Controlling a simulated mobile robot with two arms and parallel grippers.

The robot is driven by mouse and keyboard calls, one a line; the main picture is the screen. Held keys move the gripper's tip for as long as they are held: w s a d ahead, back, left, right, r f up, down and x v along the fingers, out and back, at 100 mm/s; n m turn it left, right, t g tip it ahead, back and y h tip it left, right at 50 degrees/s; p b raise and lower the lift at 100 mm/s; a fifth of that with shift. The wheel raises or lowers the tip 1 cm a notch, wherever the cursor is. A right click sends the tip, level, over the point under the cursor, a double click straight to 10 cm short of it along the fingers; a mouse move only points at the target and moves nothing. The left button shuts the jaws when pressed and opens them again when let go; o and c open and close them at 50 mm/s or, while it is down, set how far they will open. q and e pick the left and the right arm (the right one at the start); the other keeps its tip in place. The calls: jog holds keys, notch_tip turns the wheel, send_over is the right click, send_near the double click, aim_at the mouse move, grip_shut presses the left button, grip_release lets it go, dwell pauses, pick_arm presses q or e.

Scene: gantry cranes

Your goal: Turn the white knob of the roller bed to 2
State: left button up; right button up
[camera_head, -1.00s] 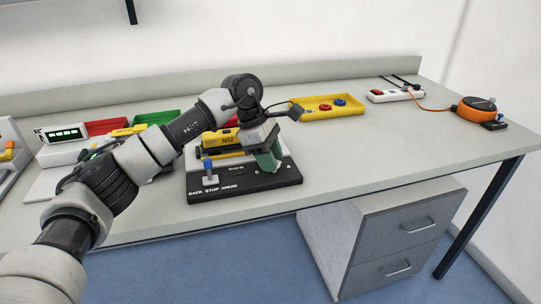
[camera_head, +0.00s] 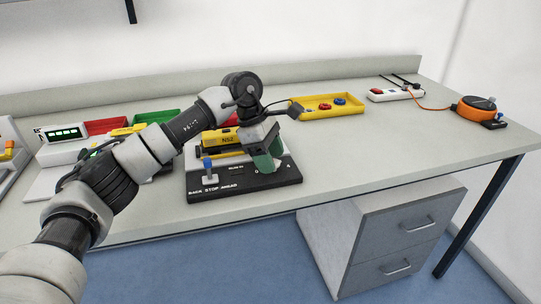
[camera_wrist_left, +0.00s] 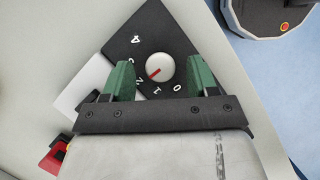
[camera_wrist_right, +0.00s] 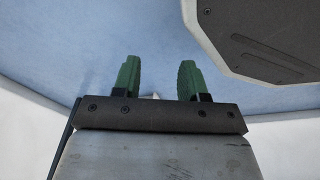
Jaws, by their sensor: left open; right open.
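The roller bed (camera_head: 230,191) is a black panel on the bench with a blue-topped lever (camera_head: 208,165) and a yellow block (camera_head: 219,140). Its white knob (camera_wrist_left: 159,68) shows in the left wrist view, with a red pointer line directed roughly at the 2 on the dial. In the head view my left gripper hides the knob. My left gripper (camera_wrist_left: 157,66) is open, its green fingers on either side of the knob with gaps. It also shows over the panel in the head view (camera_head: 265,163). My right gripper (camera_wrist_right: 158,64) is open and empty above the blue floor.
A yellow tray (camera_head: 352,110) with red and blue parts, a white button box (camera_head: 385,97) and an orange round device (camera_head: 470,109) stand to the right. Red and green bins and a display box (camera_head: 66,135) are at left. The right front of the bench is clear.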

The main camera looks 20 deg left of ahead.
pick_arm(q)
jog(key=v, duration=1)
jog(key=shift+a+r+p, duration=0.2)
jog(key=shift+r+p, duration=0.1)
pick_arm(e)
jog(key=shift+s+d+f, duration=0.15)
jog(key=shift+s+f, duration=0.4)
jog(key=shift+f, duration=0.05)
